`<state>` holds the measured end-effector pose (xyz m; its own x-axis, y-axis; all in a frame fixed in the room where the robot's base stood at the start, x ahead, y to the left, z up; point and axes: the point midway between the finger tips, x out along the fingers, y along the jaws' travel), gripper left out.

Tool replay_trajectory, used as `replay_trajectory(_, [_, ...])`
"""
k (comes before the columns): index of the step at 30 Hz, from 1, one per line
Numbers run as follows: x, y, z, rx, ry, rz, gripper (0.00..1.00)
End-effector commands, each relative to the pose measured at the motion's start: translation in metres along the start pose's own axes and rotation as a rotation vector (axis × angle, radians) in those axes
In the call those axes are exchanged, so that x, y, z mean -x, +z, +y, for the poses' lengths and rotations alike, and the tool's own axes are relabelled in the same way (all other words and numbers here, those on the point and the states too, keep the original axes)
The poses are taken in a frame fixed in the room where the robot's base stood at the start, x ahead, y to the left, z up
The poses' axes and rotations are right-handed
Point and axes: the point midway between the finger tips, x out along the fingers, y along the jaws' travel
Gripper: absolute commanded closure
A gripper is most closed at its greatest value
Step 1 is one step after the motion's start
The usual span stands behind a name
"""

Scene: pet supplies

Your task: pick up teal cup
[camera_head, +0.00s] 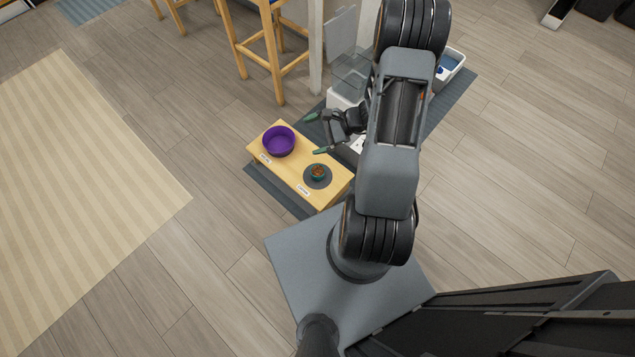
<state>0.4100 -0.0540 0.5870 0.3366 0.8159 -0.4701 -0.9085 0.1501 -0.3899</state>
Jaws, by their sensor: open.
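The teal cup (318,175) is small and round, with something brown inside. It stands on a round dark grey mat (309,182) at the right part of a low wooden bench (285,181). My gripper (316,134) is open, with its two green-tipped fingers apart and nothing seen between them. In the picture it is above the cup, near the bench's far edge. Its height over the bench is hard to tell.
A purple bowl (278,147) stands on the bench's left part. White labels lie along its front edge. Behind are a wooden stool (272,50) and a clear container (351,72). A white tray (450,68) is at the back right. Floor at left is free.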

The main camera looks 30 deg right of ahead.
Motion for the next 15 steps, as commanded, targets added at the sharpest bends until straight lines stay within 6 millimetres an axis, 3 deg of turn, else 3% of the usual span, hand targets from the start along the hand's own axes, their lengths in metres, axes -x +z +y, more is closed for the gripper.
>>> replay_trajectory(1, [-0.017,-0.053,0.021,-0.114,-0.090,-0.010,0.05])
replay_trajectory(6, [-0.038,-0.162,0.066,-0.405,-0.375,-0.005,0.05])
replay_trajectory(9, [-0.048,-0.211,0.095,-0.539,-0.507,0.014,0.05])
replay_trajectory(12, [-0.057,-0.247,0.121,-0.640,-0.609,0.036,0.05])
replay_trajectory(15, [-0.062,-0.271,0.141,-0.712,-0.680,0.055,0.05])
